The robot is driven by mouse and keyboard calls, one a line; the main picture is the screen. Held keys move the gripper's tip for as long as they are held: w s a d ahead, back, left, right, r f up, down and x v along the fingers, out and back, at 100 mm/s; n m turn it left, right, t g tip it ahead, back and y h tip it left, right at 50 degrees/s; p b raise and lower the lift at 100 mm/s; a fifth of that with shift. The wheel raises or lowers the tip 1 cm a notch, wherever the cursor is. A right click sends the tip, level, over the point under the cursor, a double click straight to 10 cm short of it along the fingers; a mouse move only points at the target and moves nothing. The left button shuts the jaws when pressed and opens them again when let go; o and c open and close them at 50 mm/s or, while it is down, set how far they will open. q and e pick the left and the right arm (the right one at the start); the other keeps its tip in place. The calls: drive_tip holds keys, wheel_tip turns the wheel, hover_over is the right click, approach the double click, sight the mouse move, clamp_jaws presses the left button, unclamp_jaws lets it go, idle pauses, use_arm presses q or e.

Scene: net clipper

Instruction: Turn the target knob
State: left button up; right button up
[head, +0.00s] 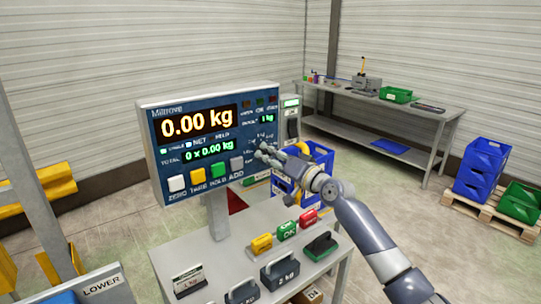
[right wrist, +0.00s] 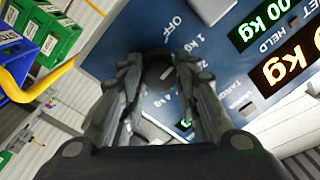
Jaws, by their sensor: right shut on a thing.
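The weighing display panel (head: 170,145) stands tilted on a post and reads 0.00 kg. Its dark round knob (right wrist: 157,77) sits on the blue face near the OFF and 1 kg marks. My right gripper (head: 272,152) reaches the panel's right side from the lower right, and its fingers cover most of the knob in the head view. In the right wrist view the two fingers of the gripper (right wrist: 160,66) are on either side of the knob, shut on it. A light pointer mark shows on the knob. My left gripper is not in view.
Coloured buttons line the panel's lower edge. A workbench (head: 372,100) and blue crates (head: 482,170) stand farther back.

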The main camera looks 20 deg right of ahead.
drive_tip(key=shift+m+p, duration=0.3)
drive_tip(key=shift+m, duration=0.9)
drive_tip(key=shift+f, duration=0.1)
drive_tip(key=o, duration=1.1)
drive_tip(key=v, duration=1.2)
